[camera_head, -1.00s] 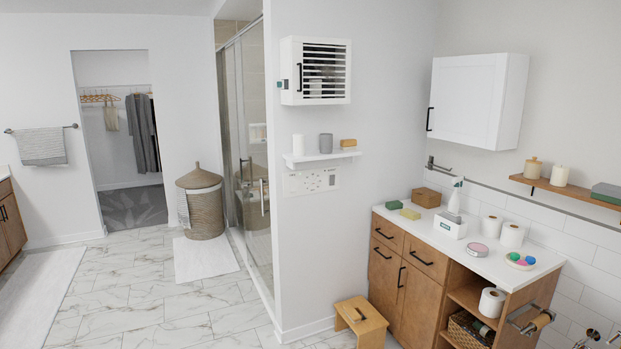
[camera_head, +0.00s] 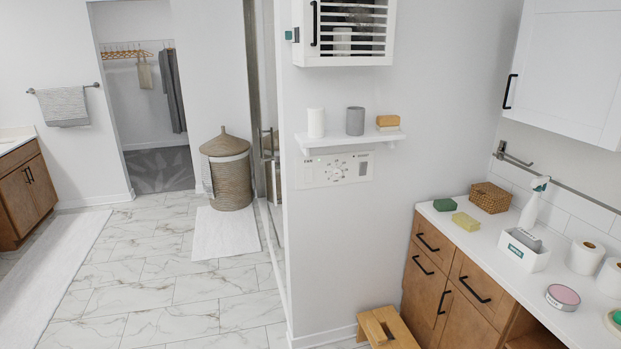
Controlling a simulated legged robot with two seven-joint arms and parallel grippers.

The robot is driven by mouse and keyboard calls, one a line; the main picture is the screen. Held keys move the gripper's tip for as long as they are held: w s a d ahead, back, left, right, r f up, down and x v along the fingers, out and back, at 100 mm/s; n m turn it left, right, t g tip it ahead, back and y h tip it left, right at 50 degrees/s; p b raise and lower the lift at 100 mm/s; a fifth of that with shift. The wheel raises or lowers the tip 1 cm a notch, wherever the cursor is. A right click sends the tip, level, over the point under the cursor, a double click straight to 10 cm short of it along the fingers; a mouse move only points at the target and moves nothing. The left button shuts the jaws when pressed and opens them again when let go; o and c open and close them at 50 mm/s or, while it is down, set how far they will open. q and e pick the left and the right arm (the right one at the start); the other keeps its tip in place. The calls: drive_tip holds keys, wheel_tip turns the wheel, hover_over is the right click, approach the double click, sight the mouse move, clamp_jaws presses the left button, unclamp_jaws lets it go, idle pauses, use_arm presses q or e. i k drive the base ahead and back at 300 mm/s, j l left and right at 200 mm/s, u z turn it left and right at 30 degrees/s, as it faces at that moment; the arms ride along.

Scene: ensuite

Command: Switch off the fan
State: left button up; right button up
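A white control panel (camera_head: 336,170) is mounted on the wall below a small white shelf. It carries small lettering at its upper left that appears to read "FAN", a round dial (camera_head: 336,170) in the middle, and small switch-like parts at both ends. I cannot tell the position of the dial or the switches. Neither of my grippers is in view.
The shelf (camera_head: 350,137) above the panel holds a white cylinder, a grey cup and stacked soap-like blocks. A slatted white cabinet (camera_head: 343,34) hangs above. A wooden stool (camera_head: 386,328) stands below, beside a wooden vanity (camera_head: 450,285). The tiled floor (camera_head: 170,290) at left is open.

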sight(309, 177)
drive_tip(key=i+l, duration=0.25)
drive_tip(key=i, duration=0.25)
drive_tip(key=i+l, duration=0.2)
drive_tip(key=i, duration=0.3)
drive_tip(key=i+l, duration=0.25)
drive_tip(key=i, duration=0.25)
drive_tip(key=i+l, duration=0.2)
drive_tip(key=i, duration=0.3)
